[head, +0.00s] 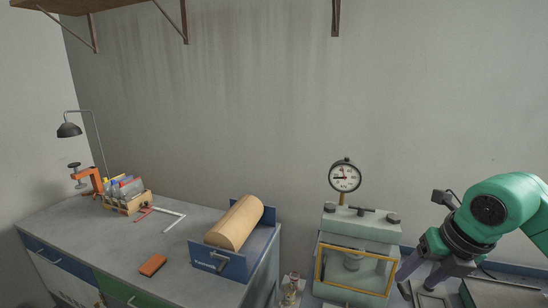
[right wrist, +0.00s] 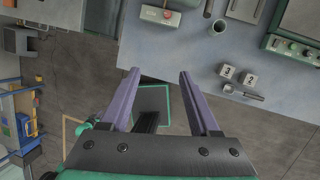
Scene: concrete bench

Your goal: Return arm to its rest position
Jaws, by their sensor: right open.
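My right arm (head: 497,212) is green with a black wrist and is raised at the right edge of the head view. My right gripper (head: 418,290) points down at the bench on the right, with its purple fingers spread apart. In the right wrist view the gripper (right wrist: 159,75) is open, with nothing between its fingers. Below it are the front edge of the grey bench and the dark floor. My left arm and left gripper are not in view.
A pale green press (head: 357,226) with a round gauge (head: 345,176) stands left of my right gripper.

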